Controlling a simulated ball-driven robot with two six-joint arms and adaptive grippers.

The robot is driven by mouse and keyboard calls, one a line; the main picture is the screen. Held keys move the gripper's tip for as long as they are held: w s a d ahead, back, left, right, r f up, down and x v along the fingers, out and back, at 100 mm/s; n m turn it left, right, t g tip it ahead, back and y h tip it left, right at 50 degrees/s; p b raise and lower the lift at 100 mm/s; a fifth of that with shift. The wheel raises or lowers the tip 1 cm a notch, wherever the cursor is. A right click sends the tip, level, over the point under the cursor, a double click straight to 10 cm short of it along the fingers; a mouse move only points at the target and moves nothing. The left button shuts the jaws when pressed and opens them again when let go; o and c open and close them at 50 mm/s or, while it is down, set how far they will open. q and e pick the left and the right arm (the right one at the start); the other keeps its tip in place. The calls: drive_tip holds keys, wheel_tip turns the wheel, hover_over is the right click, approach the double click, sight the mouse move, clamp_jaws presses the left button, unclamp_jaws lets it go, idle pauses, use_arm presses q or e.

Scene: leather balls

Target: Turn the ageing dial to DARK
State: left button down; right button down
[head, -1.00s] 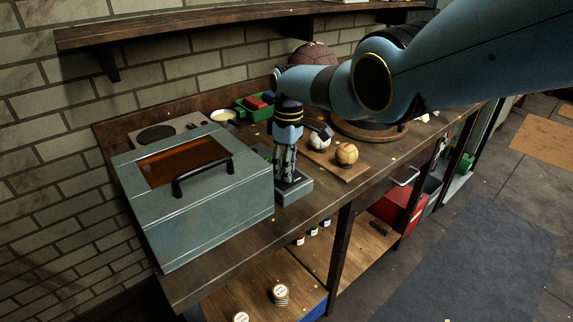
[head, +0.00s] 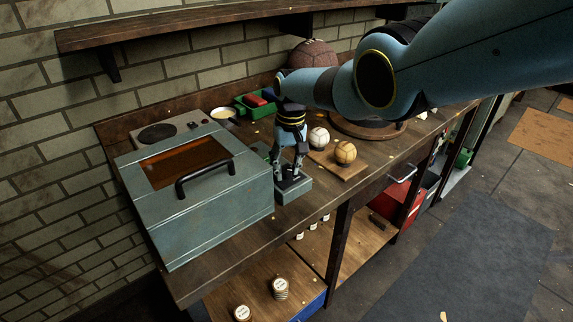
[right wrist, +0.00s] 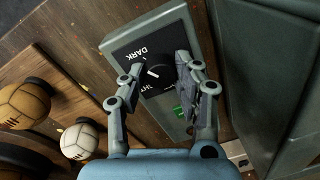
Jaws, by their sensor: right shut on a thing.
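The ageing dial (right wrist: 153,75) is a black round knob with a white mark, on a grey control box (head: 293,194) beside the large grey-blue cabinet. The word DARK (right wrist: 140,53) is printed on its black plate; a second label is mostly hidden by a finger. My right gripper (head: 291,177) points down onto the box, and in the right wrist view its fingers (right wrist: 161,70) are shut on the knob from both sides. The white mark lies slanted; its exact setting is hard to read. My left gripper is out of view.
The cabinet (head: 228,205) with an amber window and black handle stands close on the left. A green bin (head: 248,107) is behind. A shelf (head: 190,30) runs along the wall.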

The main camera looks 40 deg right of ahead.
sight(290, 169)
drive_tip(key=shift+m, duration=0.5)
drive_tip(key=c, duration=0.9)
unclamp_jaws()
drive_tip(key=shift+c, duration=0.2)
drive_tip(key=shift+r, duration=0.1)
wheel_tip(290, 169, up, 12)
drive_tip(key=shift+s+d, duration=0.15)
drive_tip(key=shift+d, duration=0.2)
